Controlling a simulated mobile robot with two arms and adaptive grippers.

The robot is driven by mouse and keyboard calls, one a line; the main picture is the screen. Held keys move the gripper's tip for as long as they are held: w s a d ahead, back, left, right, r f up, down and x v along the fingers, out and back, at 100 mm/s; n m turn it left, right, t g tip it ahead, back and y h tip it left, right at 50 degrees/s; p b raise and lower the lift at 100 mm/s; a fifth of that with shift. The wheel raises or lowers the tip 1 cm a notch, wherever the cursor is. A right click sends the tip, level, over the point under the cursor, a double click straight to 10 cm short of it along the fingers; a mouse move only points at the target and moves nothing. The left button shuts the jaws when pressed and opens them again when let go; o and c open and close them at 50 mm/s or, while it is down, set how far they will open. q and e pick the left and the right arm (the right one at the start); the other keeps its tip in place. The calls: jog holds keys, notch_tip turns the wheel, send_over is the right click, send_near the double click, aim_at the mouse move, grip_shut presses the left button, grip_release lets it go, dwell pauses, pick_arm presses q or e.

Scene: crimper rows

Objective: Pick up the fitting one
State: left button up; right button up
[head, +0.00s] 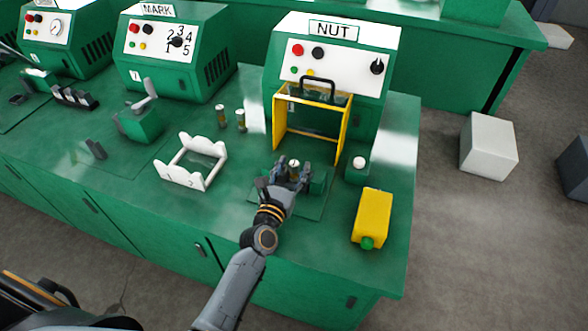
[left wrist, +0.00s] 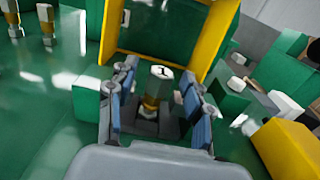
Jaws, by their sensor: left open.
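A fitting (left wrist: 158,82) with a pale marked top and a brass-coloured lower part stands upright in a dark holder at the NUT machine (head: 333,50). It also shows small in the head view (head: 294,164). My left gripper (head: 286,174) is open, with its fingers on either side of this fitting. In the left wrist view the blue-padded fingers (left wrist: 158,100) stand apart from it, with gaps on both sides. Two more fittings, one on the left (head: 221,115) and one on the right (head: 241,120), stand upright on the bench. My right gripper is not in view.
A yellow guard frame (head: 340,135) stands just behind the held spot. A white frame-like tray (head: 183,178) lies left of my gripper. A yellow box (head: 372,213) with a green button is at the right. The MARK machine (head: 170,55) is further left.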

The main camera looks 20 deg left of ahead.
pick_arm(q)
jog(key=shift+w+f, duration=0.1)
jog(key=shift+w, duration=0.6)
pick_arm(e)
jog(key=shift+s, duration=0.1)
pick_arm(q)
jog(key=shift+s, duration=0.1)
jog(key=shift+c, duration=1.3)
grip_shut()
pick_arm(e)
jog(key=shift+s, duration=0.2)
